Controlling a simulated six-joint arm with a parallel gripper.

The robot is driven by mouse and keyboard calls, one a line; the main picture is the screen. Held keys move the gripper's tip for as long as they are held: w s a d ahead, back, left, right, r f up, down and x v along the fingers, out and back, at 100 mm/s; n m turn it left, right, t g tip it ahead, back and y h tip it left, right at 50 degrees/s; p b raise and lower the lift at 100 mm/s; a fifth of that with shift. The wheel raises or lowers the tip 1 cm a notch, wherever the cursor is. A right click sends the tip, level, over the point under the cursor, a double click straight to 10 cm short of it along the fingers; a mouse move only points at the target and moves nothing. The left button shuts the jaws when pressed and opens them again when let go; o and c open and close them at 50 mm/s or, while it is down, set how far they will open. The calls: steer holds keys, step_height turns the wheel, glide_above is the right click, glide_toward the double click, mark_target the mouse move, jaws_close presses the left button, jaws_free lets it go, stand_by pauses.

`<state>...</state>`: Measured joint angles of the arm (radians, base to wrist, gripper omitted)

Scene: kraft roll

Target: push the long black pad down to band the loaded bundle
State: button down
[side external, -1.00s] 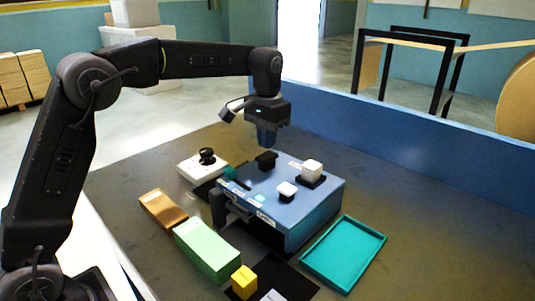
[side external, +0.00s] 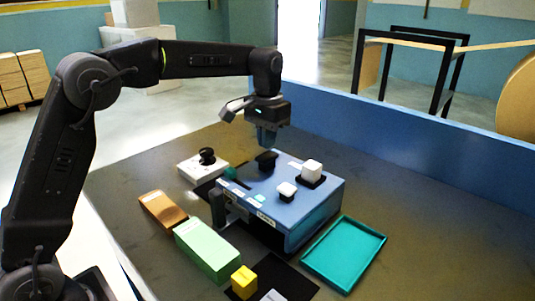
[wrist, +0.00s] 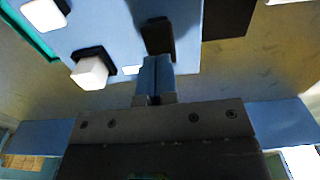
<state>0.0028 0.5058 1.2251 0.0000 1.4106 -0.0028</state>
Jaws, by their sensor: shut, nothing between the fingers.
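The long black pad (side external: 266,160) is on top of the blue machine (side external: 328,199), towards its back edge. In the wrist view the pad (wrist: 158,38) lies just beyond my fingertips. My gripper (side external: 266,143) points down over the pad, and its fingers look shut and empty. In the wrist view my gripper (wrist: 155,62) overlaps the near end of the pad; whether it touches is hard to tell. No bundle can be made out with certainty inside the machine.
Two white blocks, one at the right (side external: 312,169) and one in front (side external: 287,188), have black bases on the machine. A teal tray (side external: 375,236) lies right. Green (side external: 207,250), brown (side external: 163,210) and yellow (side external: 244,282) blocks lie in front. A black-knobbed white box (side external: 190,168) stands left.

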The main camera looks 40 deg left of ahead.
mark_target(267, 155)
steer(key=shift+f, duration=0.3)
stand_by(0.4)
steer(key=shift+f, duration=1.8)
steer(key=shift+r, duration=3.6)
